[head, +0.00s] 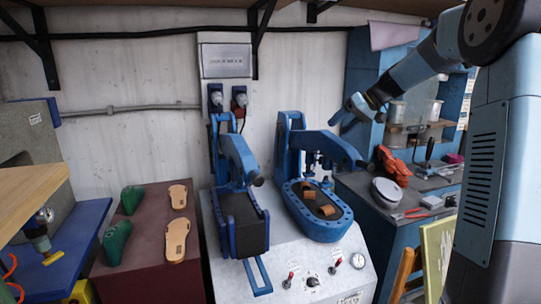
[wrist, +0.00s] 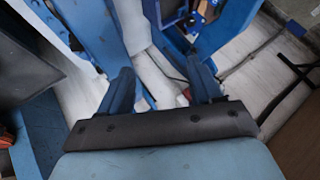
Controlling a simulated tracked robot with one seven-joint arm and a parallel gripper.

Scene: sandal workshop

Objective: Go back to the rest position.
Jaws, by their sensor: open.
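My gripper (head: 349,108) is raised at the upper right of the head view, in front of the wall and the blue cabinet. It is above the right-hand press and apart from it. In the wrist view its two blue fingers (wrist: 163,88) stand apart with nothing held between them. My arm reaches in from the right side of the head view.
Two blue presses, left (head: 240,220) and right (head: 318,215), stand on a white machine top. Soles (head: 177,240) and green lasts (head: 117,241) lie on a dark red table. A cluttered grey bench (head: 375,200) is at right; a shelf bracket (head: 265,35) hangs above.

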